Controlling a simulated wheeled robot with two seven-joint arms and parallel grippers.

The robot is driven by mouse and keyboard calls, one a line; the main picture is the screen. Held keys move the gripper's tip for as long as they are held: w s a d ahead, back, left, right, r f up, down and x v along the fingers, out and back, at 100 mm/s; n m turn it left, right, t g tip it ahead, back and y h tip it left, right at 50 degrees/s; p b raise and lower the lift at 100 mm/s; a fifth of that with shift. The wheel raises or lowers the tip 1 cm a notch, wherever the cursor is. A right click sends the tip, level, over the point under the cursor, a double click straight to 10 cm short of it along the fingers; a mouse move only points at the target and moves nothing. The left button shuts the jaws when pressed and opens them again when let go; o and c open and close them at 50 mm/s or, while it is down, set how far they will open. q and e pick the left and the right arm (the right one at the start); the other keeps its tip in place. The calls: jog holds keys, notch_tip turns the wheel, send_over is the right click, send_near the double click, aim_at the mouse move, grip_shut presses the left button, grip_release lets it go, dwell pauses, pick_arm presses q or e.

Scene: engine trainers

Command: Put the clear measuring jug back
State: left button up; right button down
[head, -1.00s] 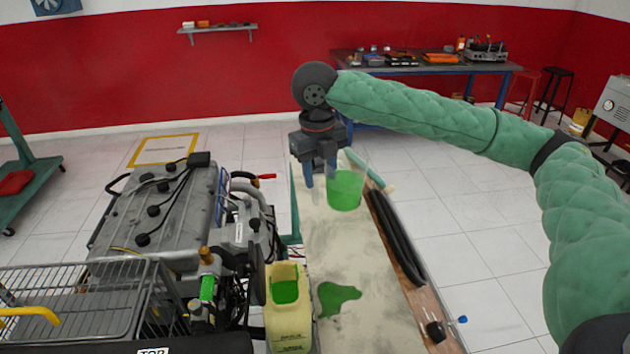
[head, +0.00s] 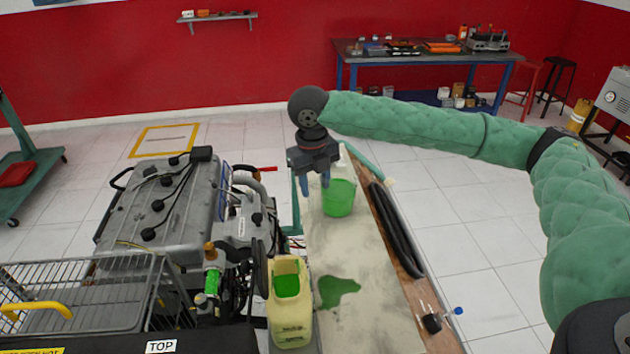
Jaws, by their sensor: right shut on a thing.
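The clear measuring jug (head: 338,199) holds green liquid and looks upright at the far part of the pale, stained bench top (head: 350,250). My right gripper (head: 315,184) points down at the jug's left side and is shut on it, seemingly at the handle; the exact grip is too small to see. I cannot tell whether the jug's base touches the bench top. My left gripper is not in view.
A green puddle (head: 337,291) lies on the bench. A yellowish jerrycan (head: 289,310) with green in its opening stands at the near left. Black hoses (head: 396,228) lie along the right edge. The engine (head: 165,205) and a wire basket (head: 85,295) are left.

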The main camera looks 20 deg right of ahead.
jog(key=c, duration=0.8)
grip_release()
jog(key=shift+f, duration=0.1)
jog(key=shift+c, duration=0.2)
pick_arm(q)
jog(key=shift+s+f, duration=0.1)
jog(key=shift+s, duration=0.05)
pick_arm(e)
jog(key=shift+r, duration=0.2)
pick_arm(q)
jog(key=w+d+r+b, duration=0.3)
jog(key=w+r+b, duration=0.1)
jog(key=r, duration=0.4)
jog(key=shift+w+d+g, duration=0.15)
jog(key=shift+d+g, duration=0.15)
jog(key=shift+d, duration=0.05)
pick_arm(e)
notch_tip(320, 180, up, 12)
jog(key=shift+a, duration=0.35)
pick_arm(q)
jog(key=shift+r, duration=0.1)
pick_arm(e)
jog(key=shift+f, duration=0.1)
